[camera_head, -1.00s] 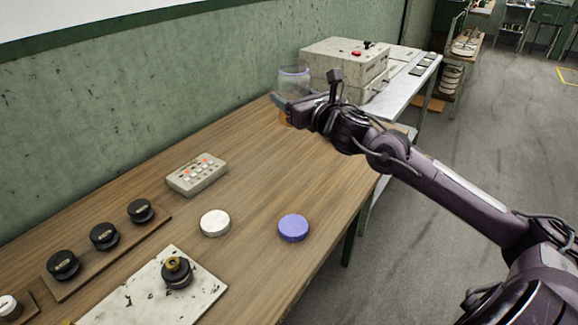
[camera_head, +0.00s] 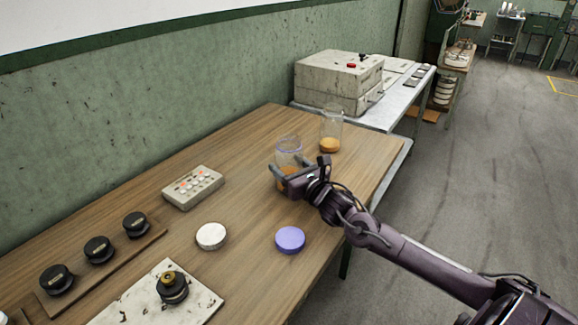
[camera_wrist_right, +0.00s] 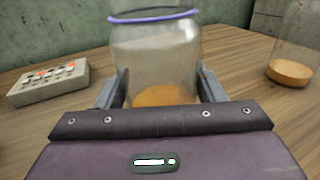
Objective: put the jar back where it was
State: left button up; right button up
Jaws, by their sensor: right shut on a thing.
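A clear glass jar (camera_head: 289,152) with a purple-tinted rim and orange contents low inside is between the fingers of my right gripper (camera_head: 280,176). The right gripper is shut on it. In the right wrist view the jar (camera_wrist_right: 155,55) stands upright between the two fingers (camera_wrist_right: 160,92). I cannot tell whether its base touches the table. A second clear jar (camera_head: 331,128) with orange contents stands on the wooden table (camera_head: 240,150) behind and to the right; it also shows in the right wrist view (camera_wrist_right: 291,70). My left gripper is not in view.
A purple lid (camera_head: 290,239) and a white lid (camera_head: 211,236) lie on the table in front. A button box (camera_head: 193,187) is at the left, with black knobs (camera_head: 98,249) on a strip nearby. A large box (camera_head: 338,80) stands on the metal table behind.

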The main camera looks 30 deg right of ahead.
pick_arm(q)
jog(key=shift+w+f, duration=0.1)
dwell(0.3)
pick_arm(e)
jog(key=o, duration=0.9)
jog(key=shift+o, duration=1.4)
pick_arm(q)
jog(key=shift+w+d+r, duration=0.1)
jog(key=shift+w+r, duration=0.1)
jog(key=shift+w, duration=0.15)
pick_arm(e)
jog(key=shift+s, duration=0.2)
jog(key=s, duration=0.9)
jog(key=shift+s, duration=0.4)
jog(key=shift+s+r+p, duration=0.1)
jog(key=shift+s+p, duration=0.25)
jog(key=shift+s, duration=0.5)
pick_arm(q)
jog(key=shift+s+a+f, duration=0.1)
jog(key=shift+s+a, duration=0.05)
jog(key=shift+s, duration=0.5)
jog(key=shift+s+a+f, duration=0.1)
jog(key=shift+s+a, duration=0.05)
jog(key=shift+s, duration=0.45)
pick_arm(e)
jog(key=shift+s, duration=0.1)
